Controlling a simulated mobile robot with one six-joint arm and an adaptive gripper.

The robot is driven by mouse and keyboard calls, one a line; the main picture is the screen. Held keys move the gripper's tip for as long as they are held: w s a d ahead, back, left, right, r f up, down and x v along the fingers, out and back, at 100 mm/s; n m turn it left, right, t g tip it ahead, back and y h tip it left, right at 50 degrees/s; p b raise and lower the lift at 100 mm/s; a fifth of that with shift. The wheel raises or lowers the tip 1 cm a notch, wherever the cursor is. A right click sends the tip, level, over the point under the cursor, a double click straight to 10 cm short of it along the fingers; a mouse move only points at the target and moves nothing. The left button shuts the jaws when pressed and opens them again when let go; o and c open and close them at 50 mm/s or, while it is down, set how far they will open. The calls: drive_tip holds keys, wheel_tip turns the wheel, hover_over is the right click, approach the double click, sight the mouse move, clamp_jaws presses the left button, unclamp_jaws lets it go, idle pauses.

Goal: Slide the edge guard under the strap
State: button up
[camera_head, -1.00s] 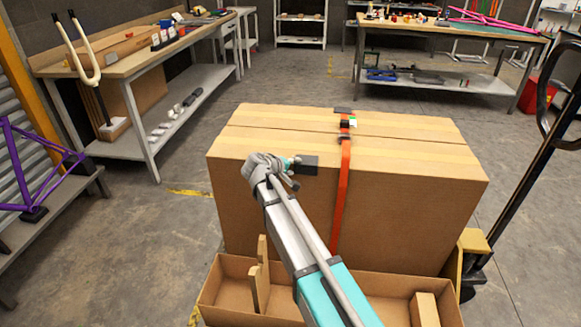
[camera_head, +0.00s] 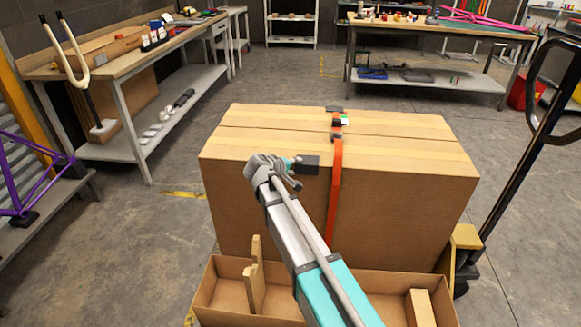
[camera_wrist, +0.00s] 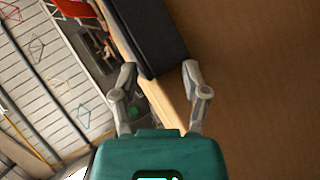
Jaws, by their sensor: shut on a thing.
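A big cardboard box (camera_head: 260,200) stands with an orange strap (camera_head: 336,190) running over its top and down its front. The dark edge guard (camera_head: 308,165) is at the box's top front edge, just left of the strap, with a narrow gap between them. My gripper (camera_head: 293,164) is shut on the guard's left end. In the wrist view the black guard (camera_wrist: 152,35) reaches away from between my two fingers (camera_wrist: 158,75), along the box edge. The strap is not clear in the wrist view. Whether the guard touches the cardboard I cannot tell.
A dark piece (camera_head: 334,109) sits under the strap at the box's back edge. A buckle (camera_head: 338,122) is on the strap on top. An open carton (camera_head: 225,305) with wooden pieces lies below my arm. A pallet jack handle (camera_head: 510,170) rises at right.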

sight(314, 168)
drive_tip(key=shift+w+d, duration=0.15)
drive_tip(key=shift+d, duration=0.6)
drive_tip(key=shift+d, duration=0.7)
drive_tip(key=shift+d, duration=0.35)
drive_tip(key=shift+d, duration=0.65)
drive_tip(key=shift+s+d, duration=0.2)
drive_tip(key=shift+d, duration=0.55)
drive_tip(key=shift+d+f, duration=0.1)
drive_tip(key=shift+d, duration=0.1)
drive_tip(key=shift+c, duration=0.2)
drive_tip(key=o, duration=1)
drive_tip(key=shift+a, duration=0.1)
